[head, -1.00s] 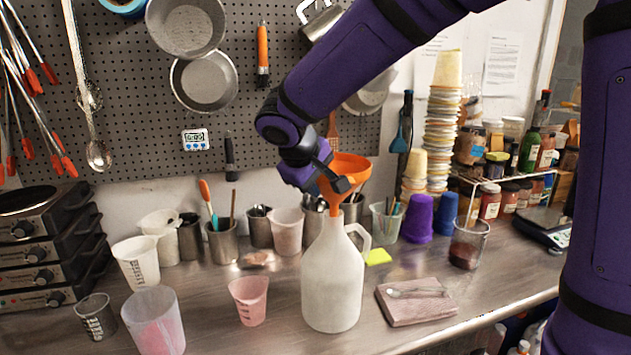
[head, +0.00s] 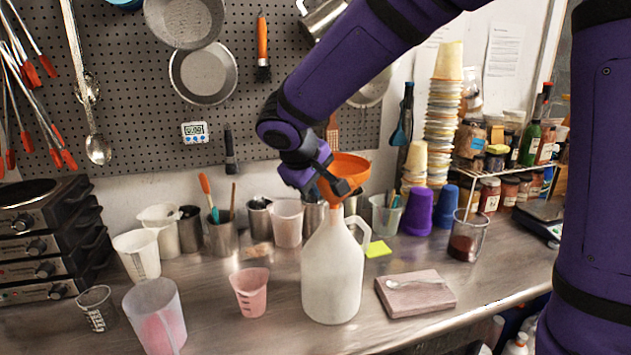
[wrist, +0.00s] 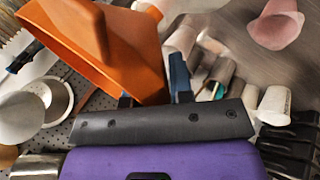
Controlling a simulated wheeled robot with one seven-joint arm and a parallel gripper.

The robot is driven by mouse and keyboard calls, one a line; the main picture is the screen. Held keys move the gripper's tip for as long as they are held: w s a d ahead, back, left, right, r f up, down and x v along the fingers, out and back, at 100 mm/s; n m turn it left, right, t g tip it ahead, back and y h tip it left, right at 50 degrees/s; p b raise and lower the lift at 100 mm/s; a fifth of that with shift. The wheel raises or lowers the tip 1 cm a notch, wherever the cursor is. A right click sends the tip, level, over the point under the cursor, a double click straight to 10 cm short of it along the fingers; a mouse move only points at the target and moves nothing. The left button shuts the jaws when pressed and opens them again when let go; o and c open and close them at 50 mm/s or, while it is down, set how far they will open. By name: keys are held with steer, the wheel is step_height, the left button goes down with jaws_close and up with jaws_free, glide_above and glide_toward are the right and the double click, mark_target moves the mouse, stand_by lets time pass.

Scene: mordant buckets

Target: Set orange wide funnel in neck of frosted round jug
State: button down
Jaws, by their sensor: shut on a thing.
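The orange wide funnel (head: 350,168) is upright with its mouth up, directly above the frosted round jug (head: 333,275). Its spout end is down inside or at the jug's neck; the exact depth is hidden. My gripper (head: 338,184) is shut on the funnel from the left side. In the wrist view the funnel (wrist: 105,45) fills the upper left, at the gripper's fingers (wrist: 152,98). The jug stands upright on the metal counter, with its handle to the right, and is not clearly seen in the wrist view.
A pink beaker (head: 250,290) stands left of the jug. A pinkish block (head: 415,295) with a spoon on it lies to the right. Metal cups (head: 220,238) and purple cups (head: 418,212) stand behind. The counter just in front of the jug is clear.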

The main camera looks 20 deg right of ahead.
steer(key=shift+f, duration=0.15)
steer(key=shift+f, duration=0.25)
stand_by(0.3)
steer(key=c, duration=0.9)
jaws_free()
steer(key=v, duration=1.1)
